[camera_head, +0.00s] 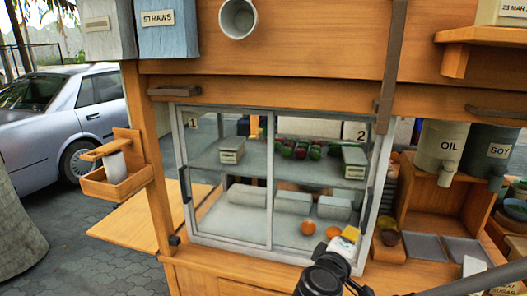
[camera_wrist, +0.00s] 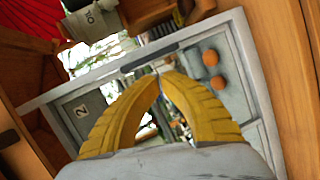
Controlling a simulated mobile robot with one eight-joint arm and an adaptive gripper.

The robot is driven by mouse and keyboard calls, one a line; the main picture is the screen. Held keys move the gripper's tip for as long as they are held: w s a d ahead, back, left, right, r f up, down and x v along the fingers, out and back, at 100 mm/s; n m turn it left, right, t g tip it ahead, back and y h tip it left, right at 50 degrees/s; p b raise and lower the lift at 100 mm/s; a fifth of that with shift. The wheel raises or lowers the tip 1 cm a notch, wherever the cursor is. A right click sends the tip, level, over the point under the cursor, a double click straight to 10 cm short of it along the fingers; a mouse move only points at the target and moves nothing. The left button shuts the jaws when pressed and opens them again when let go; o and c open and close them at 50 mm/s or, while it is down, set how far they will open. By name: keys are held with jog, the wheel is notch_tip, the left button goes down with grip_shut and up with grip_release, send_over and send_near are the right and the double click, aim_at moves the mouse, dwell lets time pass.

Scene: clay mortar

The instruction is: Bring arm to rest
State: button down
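My gripper (camera_wrist: 158,76) shows in the wrist view as two yellow ribbed fingers. They arch toward each other and their tips meet. Nothing is held between them; the background shows through the gap below the tips. In the head view my gripper (camera_head: 350,234) is small, at the lower right of the glass cabinet (camera_head: 267,190), at the end of my dark arm. The cabinet front also fills much of the wrist view, tilted, with its frame (camera_wrist: 245,50) behind the fingers. I cannot tell how far the fingers are from the glass.
Two orange round items (camera_head: 308,227) lie inside the cabinet on its lower level. An OIL container (camera_head: 441,147) and a SOY container (camera_head: 488,150) stand at the right. A wooden side holder (camera_head: 115,183) juts out at the left. A car (camera_head: 65,120) stands beyond open paving.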

jog(key=s+a+f+m+g+y, duration=0.1)
jog(key=s+m+y, duration=0.3)
jog(key=s, duration=0.5)
jog(key=s+a+f+m+g+y, duration=0.2)
jog(key=s+a+m+g+y, duration=0.2)
jog(key=s, duration=0.5)
jog(key=shift+m+g+y, duration=0.3)
jog(key=shift+m+y, duration=0.1)
